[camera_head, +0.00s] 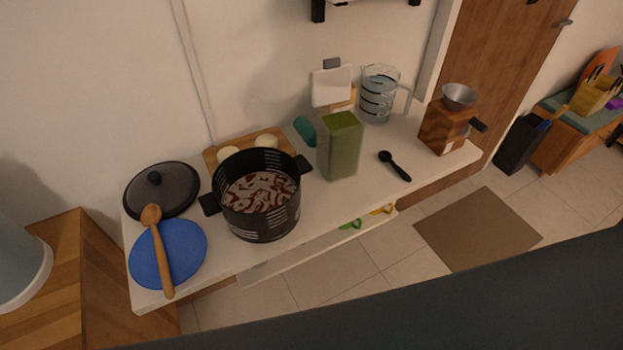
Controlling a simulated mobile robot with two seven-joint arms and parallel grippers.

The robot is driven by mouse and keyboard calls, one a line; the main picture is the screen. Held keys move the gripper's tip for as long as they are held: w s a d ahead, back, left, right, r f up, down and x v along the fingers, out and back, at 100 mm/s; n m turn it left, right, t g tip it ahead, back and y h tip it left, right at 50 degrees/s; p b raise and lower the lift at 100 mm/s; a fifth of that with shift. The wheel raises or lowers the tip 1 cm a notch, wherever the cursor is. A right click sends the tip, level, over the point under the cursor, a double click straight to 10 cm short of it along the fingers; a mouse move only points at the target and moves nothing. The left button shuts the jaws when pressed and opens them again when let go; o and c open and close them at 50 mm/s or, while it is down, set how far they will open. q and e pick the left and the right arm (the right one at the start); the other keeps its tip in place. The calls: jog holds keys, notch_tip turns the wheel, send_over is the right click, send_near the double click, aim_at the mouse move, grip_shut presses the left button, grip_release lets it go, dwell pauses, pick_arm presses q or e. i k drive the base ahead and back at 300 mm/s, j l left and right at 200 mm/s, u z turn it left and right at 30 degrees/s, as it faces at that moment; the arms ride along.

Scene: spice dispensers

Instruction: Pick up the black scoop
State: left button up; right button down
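The black scoop (394,165) lies flat on the white counter, right of the green container and left of the wooden grinder. Its round bowl end points to the back left, and its handle runs toward the front right edge. Nothing touches it, and its whole length shows. Neither of my grippers shows in the head view.
A tall green container (340,148) stands left of the scoop, and a wooden grinder (444,128) stands to its right. A glass measuring jug (378,95) is behind it. A black pot (260,205), a blue plate (185,250) with a wooden spoon (160,255) and a lid (162,190) fill the left.

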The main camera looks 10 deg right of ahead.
aim_at(384, 156)
jog(key=l+u, duration=0.1)
jog(key=u, duration=0.25)
jog(key=l+u, duration=0.1)
jog(key=u, duration=0.3)
jog(key=k+l+u, duration=0.6)
jog(key=l, duration=0.15)
jog(key=k+l+u, duration=0.1)
jog(key=k+l, duration=0.35)
jog(key=l, duration=0.15)
jog(key=k+l+u, duration=0.1)
jog(key=k+l, duration=0.35)
jog(key=l, duration=0.15)
jog(key=i, duration=0.5)
